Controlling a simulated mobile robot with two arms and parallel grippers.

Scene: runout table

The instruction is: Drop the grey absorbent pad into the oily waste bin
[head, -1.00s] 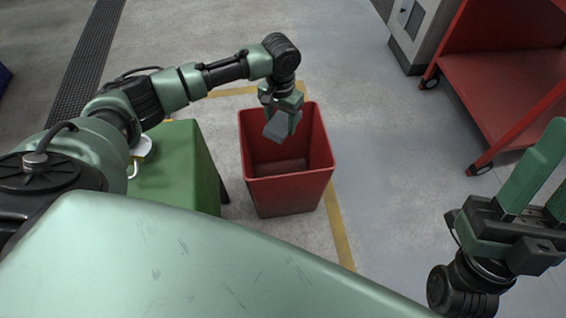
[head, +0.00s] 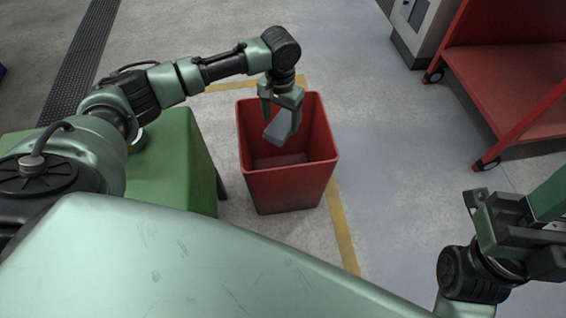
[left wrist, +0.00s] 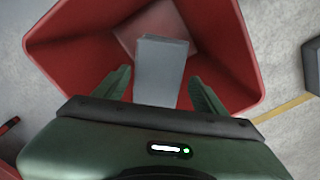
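The grey absorbent pad (head: 277,131) is at the mouth of the red oily waste bin (head: 288,190), over its inside. My left gripper (head: 281,120) is above the bin, with its fingers spread. In the left wrist view the pad (left wrist: 160,72) lies between the fingers, with a gap on each side, and the bin (left wrist: 75,55) is below it. Whether the pad touches anything is not clear. My right gripper (head: 545,210) is at the right edge, far from the bin, its fingertips cut off by the frame.
A green table or cabinet (head: 175,165) stands left of the bin. A red wheeled cart (head: 500,85) is at the upper right, beside a grey cabinet (head: 415,35). Yellow floor tape (head: 342,235) runs by the bin. The floor between bin and cart is clear.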

